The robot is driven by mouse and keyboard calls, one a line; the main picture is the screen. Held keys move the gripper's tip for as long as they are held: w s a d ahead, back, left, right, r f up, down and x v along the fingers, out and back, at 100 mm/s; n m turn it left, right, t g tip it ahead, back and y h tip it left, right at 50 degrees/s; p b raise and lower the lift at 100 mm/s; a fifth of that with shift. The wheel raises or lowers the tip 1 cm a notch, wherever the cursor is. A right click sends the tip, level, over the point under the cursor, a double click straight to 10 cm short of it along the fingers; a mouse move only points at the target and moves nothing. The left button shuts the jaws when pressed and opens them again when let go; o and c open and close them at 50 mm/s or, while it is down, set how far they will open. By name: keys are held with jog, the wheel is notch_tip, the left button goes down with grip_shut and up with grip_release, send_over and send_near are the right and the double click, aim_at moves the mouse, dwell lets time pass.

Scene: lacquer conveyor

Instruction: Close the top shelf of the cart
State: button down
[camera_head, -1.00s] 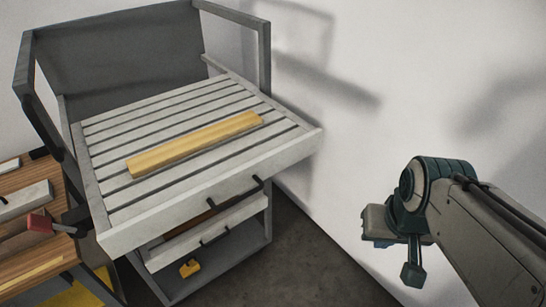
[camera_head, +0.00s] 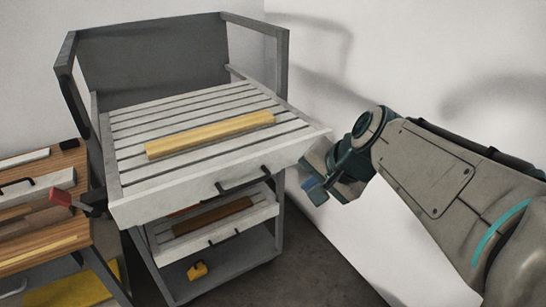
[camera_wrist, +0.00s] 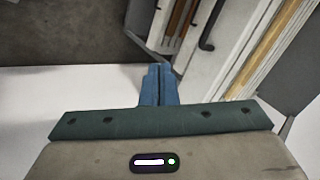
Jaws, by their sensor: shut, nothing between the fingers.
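The grey cart (camera_head: 150,50) stands at the left of centre in the head view. Its top shelf (camera_head: 180,190) is a light slatted drawer, pulled out toward me, with a dark handle (camera_head: 243,180) on its front. A yellow wooden bar (camera_head: 210,135) lies across the slats. My gripper (camera_head: 318,190) is shut and empty, just right of the shelf's front right corner. I cannot tell whether it touches the shelf. In the wrist view its blue fingers (camera_wrist: 158,85) are together, and a dark handle (camera_wrist: 209,27) shows beyond them at the upper right.
A lower shelf (camera_head: 205,238) with a brown bar is partly out beneath the top one. A yellow object (camera_head: 198,270) sits on the cart's base. A wooden workbench (camera_head: 40,225) with a red-ended tool (camera_head: 63,197) stands close at left. A white wall (camera_head: 440,80) is behind and right.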

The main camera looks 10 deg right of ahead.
jog(key=w+d+r+m+t+b, duration=0.1)
jog(key=w+d+r+m+t, duration=0.1)
jog(key=w+d+m, duration=0.25)
send_near(286, 161)
jog(key=w+f, duration=0.1)
jog(key=f, duration=0.2)
jog(key=w+f, duration=0.1)
jog(key=shift+w+a+f+b, duration=0.25)
jog(key=shift+w+f+b, duration=0.1)
jog(key=shift+w, duration=0.05)
jog(key=shift+w+a, duration=0.2)
jog(key=shift+w, duration=0.45)
jog(key=shift+a, duration=0.1)
